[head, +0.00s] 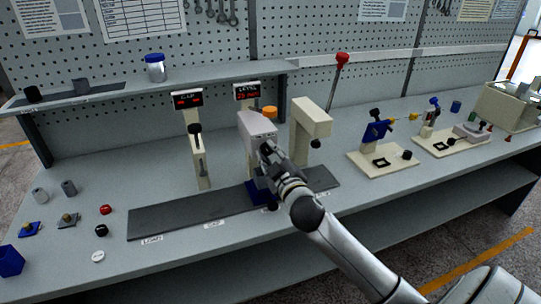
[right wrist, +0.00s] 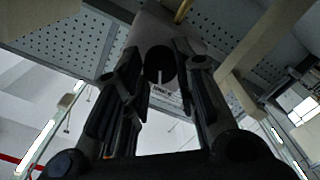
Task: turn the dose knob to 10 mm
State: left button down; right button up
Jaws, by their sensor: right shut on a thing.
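The dose knob (right wrist: 160,64) is a round black knob with a pale pointer line, on the front of a light grey filling head (head: 254,126) with an orange cap. In the head view my right gripper (head: 268,153) is at the front of this head and hides the knob. In the right wrist view the two fingers stand on either side of the knob, shut on it. Small print below the knob is too small to read. Behind, a display (head: 247,91) shows a small red reading, apparently 25 mm. My left gripper is not in view.
A blue block (head: 256,192) sits below the head on a dark strip (head: 165,218). A cream press (head: 311,118) with a red-knobbed lever stands close on the right, and a slotted cream post (head: 200,160) on the left. Small parts lie at the bench's left.

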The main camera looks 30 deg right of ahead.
jog(key=m, duration=0.2)
jog(key=shift+m, duration=0.4)
jog(key=m+p, duration=0.1)
jog(key=m, duration=0.1)
jog(key=shift+m, duration=0.4)
jog(key=m+p, duration=0.3)
jog(key=m, duration=0.2)
jog(key=shift+m, duration=0.4)
jog(key=o, duration=1)
jog(key=shift+o, duration=0.2)
jog(key=v, duration=1.2)
